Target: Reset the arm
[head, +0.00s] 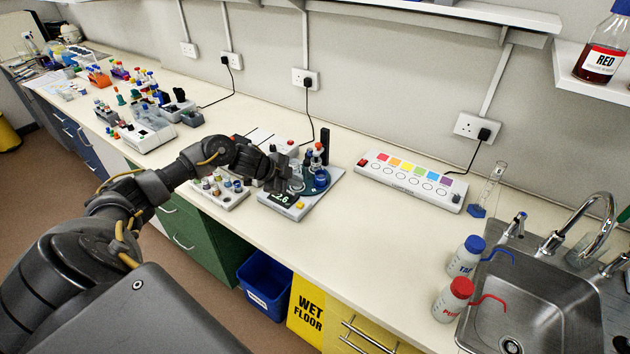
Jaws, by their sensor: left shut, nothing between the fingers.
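My left arm reaches in from the left over the bench (400,225). My left gripper (283,178) is shut and empty, over a small grey device (300,208) with a display and a yellow button. Blue-capped and red-capped vials (321,178) stand on the device just right of the gripper. The gripper partly hides the device, and I cannot tell whether it touches it. My right gripper is not in view.
A white tray with several small vials (232,199) sits left of the device. A colour-strip box (410,181) stands against the wall. Two wash bottles (465,257) (453,299) stand by the sink (530,305). The bench between device and bottles is clear.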

